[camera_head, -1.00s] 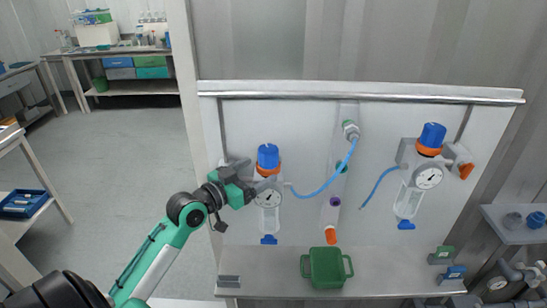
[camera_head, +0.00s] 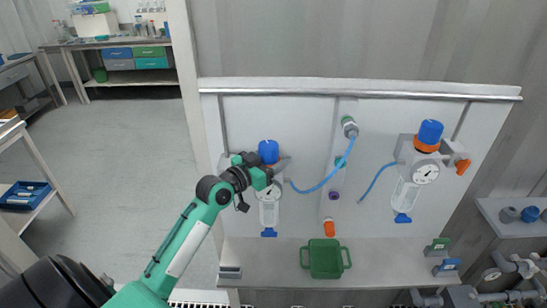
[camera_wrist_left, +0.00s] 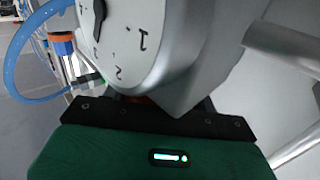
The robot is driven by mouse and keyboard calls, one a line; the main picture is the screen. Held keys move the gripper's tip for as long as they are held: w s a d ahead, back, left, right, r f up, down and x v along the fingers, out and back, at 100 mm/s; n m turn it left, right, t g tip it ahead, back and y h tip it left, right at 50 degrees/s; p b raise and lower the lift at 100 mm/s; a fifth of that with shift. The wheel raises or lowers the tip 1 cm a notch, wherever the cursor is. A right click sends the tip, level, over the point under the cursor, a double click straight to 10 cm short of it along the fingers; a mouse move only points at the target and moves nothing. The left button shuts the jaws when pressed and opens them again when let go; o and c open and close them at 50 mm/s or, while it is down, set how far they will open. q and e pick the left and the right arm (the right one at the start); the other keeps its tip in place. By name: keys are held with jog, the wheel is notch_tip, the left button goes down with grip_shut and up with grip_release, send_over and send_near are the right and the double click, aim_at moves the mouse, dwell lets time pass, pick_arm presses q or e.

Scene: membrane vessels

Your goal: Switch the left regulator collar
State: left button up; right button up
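The left regulator stands on the panel in the head view, with a blue knob (camera_head: 268,151), a round gauge (camera_head: 268,194) and a clear bowl with a blue drain (camera_head: 269,232). My left gripper (camera_head: 270,174) is at its upper body, between knob and gauge, and covers the collar zone. In the left wrist view the gauge (camera_wrist_left: 122,40) and grey regulator body (camera_wrist_left: 205,60) are very close to the green gripper housing. My right gripper is out of view.
A second regulator with an orange collar (camera_head: 426,146) hangs at the right. A blue hose (camera_head: 322,186) loops between the left regulator and a central column fitting (camera_head: 349,126). A green bin (camera_head: 325,261) stands on the shelf below. A rail (camera_head: 360,94) runs above.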

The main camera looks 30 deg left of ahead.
pick_arm(q)
jog(key=c, duration=0.6)
jog(key=shift+r+p, duration=0.55)
jog(key=shift+r, duration=0.25)
jog(key=shift+c, duration=0.2)
jog(key=o, duration=1.4)
